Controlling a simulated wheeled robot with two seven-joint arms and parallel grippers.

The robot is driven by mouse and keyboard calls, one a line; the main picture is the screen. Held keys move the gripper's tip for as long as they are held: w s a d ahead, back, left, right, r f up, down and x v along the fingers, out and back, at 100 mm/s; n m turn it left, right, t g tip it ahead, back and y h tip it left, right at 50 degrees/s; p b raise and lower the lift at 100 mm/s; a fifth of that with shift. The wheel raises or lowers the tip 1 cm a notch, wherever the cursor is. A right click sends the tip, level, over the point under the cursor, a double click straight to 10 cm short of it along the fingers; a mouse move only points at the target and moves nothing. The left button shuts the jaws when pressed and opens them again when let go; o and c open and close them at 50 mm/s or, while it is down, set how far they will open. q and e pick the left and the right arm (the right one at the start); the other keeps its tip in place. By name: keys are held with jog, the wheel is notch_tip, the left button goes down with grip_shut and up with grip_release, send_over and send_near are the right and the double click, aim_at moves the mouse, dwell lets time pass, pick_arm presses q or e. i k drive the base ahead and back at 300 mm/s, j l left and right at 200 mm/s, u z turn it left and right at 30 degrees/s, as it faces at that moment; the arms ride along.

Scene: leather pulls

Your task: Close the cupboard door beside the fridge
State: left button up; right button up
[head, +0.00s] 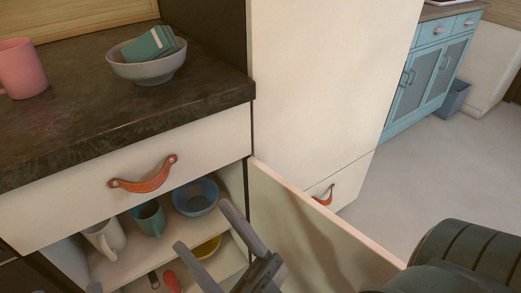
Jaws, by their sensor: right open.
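The cupboard door (315,228) beside the fridge (325,85) stands open. It is a pale panel hinged at the cupboard's right side, swung out toward the lower right, with its inner face in view. Its outer face and any pull on it are hidden. My right gripper (204,227) is open and empty, at the bottom middle. Its grey fingers point up and left in front of the cupboard opening, left of the door's inner face. I cannot tell whether its body touches the door. My left gripper is not clearly in view.
The cupboard holds a white mug (104,238), a teal mug (149,218), a blue bowl (196,197) and a yellow bowl (207,247). Above is a closed drawer with a leather pull (143,179). The dark counter (120,120) bears a pink mug (22,68) and a grey bowl (147,71). Floor at right is clear.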

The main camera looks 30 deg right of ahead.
aim_at(321, 252)
jog(key=z, duration=0.3)
jog(key=k+u, duration=0.45)
jog(key=u, duration=0.25)
jog(key=k+l+u, duration=0.1)
jog(key=u, duration=0.3)
jog(key=k+u, duration=0.2)
jog(key=u, duration=0.15)
jog(key=k+u, duration=0.15)
jog(key=u, duration=0.25)
jog(key=k+u, duration=0.15)
jog(key=u, duration=0.25)
jog(key=k+l+u, duration=0.2)
jog(key=k+u, duration=0.15)
jog(key=u, duration=0.15)
jog(key=k+u, duration=0.5)
jog(key=k+j+u, duration=0.1)
jog(key=k+u, duration=0.2)
jog(key=u, duration=0.2)
jog(key=k+u, duration=0.4)
jog(key=k, duration=0.3)
jog(key=z, duration=2.85)
